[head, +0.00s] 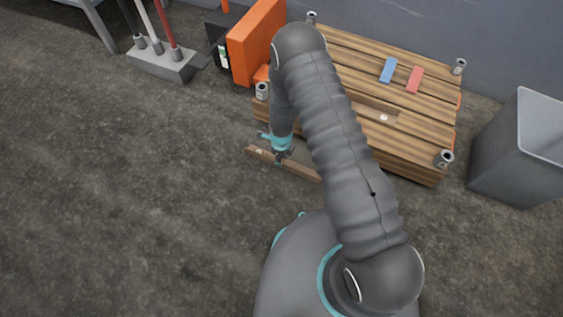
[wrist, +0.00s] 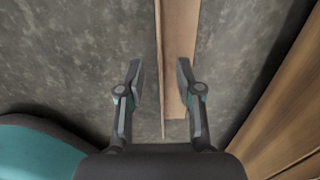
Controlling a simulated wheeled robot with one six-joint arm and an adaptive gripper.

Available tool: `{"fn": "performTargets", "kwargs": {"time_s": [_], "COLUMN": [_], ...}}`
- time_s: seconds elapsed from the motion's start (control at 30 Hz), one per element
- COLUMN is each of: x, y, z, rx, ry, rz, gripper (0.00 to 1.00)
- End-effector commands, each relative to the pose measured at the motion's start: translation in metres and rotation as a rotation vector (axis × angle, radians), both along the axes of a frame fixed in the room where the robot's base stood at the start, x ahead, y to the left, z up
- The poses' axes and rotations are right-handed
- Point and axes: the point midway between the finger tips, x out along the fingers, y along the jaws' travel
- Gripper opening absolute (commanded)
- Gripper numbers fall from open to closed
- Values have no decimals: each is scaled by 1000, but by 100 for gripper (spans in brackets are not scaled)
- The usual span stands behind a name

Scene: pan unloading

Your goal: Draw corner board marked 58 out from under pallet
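A long brown corner board (head: 302,170) lies on the floor along the near side of the wooden pallet (head: 420,172). It carries a small pale mark near its left end, too small to read. In the wrist view the board (wrist: 178,30) runs up the picture, with a thin upright edge between my fingers. My gripper (head: 281,160) is low over the board. In the wrist view my gripper (wrist: 160,82) is open, one finger each side of that edge, the right finger over the board's flat part. I cannot tell whether either touches.
Cans (head: 262,91) stand at the pallet's corners. A blue block (head: 388,70) and a red block (head: 414,80) lie on top. A grey bin (head: 512,150) stands right, an orange case (head: 256,42) behind left.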

Motion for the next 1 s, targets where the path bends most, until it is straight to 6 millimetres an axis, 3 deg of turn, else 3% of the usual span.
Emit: {"fn": "performTargets", "kwargs": {"time_s": [0.2,0.4,0.6,1.0], "x": [1,1,0,0], "y": [0,0,0,0], "z": [43,71,83,84], "rx": [1,0,-1,-1], "ry": [-3,-2,0,0], "rz": [0,0,0,-1], "gripper": [35,35,35,35]}}
